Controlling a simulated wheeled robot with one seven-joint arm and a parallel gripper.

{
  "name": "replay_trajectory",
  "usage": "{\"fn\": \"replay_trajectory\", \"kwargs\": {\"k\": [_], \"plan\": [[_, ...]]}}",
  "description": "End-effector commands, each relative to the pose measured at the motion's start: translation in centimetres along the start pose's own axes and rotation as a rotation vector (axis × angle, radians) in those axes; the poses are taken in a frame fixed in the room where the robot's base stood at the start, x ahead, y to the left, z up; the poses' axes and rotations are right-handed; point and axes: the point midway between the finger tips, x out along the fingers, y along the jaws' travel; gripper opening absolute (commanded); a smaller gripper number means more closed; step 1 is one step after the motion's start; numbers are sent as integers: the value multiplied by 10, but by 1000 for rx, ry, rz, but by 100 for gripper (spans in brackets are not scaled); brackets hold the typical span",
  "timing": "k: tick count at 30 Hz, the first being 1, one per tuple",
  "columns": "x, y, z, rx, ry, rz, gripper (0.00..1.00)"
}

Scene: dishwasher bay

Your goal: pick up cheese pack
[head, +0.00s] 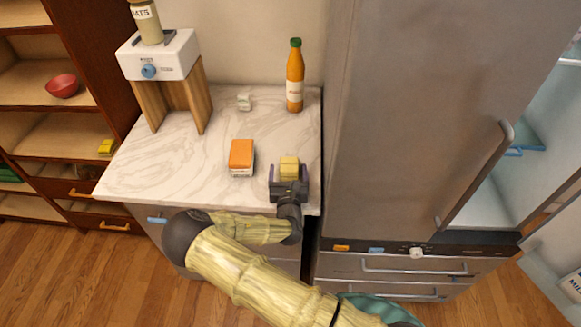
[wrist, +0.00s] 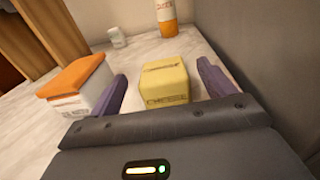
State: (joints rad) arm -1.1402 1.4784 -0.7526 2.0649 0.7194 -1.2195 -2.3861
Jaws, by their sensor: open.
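The cheese pack (head: 289,167) is a small yellow block on the marble counter, near its right front side. In the wrist view the cheese pack (wrist: 164,83) shows the word CHEESE on its near face. My gripper (head: 289,183) is low over the counter at the near side of the pack. In the wrist view my gripper (wrist: 162,88) is open, with one purple finger to the left of the pack and one to the right. Gaps show between the pack and both fingers. The pack rests on the counter.
An orange-and-white box (head: 241,156) stands just left of the pack. An orange bottle (head: 295,76) and a small white container (head: 244,102) stand behind. A white scale-like appliance (head: 158,55) on wooden legs is at the back left. The tall fridge (head: 420,110) closes off the right side.

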Motion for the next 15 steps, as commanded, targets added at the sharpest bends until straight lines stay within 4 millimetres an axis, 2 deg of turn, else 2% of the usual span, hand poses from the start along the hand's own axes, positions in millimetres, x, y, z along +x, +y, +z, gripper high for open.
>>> {"fn": "replay_trajectory", "kwargs": {"k": [6, 15], "plan": [[27, -2, 1, 1, -1, 0, 82], [32, -2, -1, 0, 0, 0, 82]]}}
